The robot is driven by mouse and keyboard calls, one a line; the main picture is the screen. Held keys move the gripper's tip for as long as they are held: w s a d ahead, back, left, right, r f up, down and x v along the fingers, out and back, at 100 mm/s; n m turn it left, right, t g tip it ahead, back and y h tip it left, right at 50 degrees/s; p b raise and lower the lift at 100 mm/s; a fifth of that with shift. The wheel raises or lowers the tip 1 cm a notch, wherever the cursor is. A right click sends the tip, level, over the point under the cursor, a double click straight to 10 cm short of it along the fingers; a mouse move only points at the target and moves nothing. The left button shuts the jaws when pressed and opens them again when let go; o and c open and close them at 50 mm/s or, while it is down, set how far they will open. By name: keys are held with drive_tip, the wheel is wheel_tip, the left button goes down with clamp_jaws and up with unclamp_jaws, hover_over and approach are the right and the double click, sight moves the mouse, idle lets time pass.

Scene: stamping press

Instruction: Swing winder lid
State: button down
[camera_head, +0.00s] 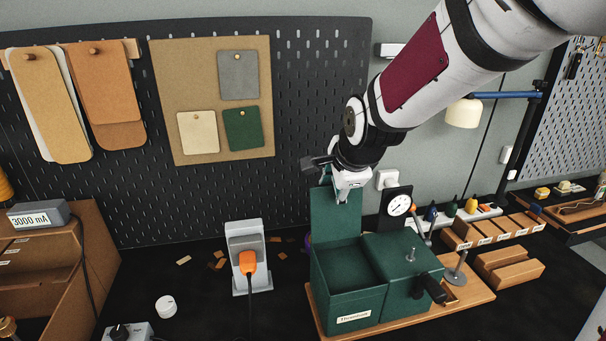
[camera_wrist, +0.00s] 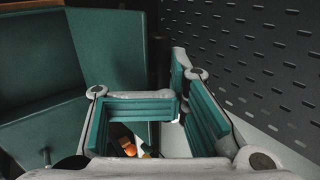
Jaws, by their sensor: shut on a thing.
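The winder is a dark green box (camera_head: 346,299) on a wooden board, with its left compartment open at the top. Its green lid (camera_head: 332,222) stands upright at the back of that compartment. The right part has a closed top with a small metal post, and a black crank handle (camera_head: 430,287) at its front. My gripper (camera_head: 344,193) is at the lid's upper right edge and is shut on it. In the wrist view the gripper's green-padded fingers (camera_wrist: 180,100) fill the lower middle; the exact contact is hard to see. Green winder panels (camera_wrist: 40,60) show at left.
A black pegboard (camera_head: 300,110) rises close behind the lid. A round gauge (camera_head: 399,205) stands right of it. A grey stand with an orange plug (camera_head: 248,263) is left of the box. Wooden blocks (camera_head: 508,269) lie at right.

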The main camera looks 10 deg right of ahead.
drive_tip(key=s+p, duration=0.2)
drive_tip(key=s, duration=0.1)
drive_tip(key=shift+s+f, duration=0.1)
drive_tip(key=shift+s, duration=0.1)
drive_tip(key=shift+f, duration=0.1)
drive_tip(key=c, duration=2.4)
unclamp_jaws()
drive_tip(key=shift+s+r+g+p, duration=0.2)
drive_tip(key=shift+s+g+p, duration=0.1)
drive_tip(key=shift+s+p, duration=0.65)
drive_tip(key=shift+s, duration=0.4)
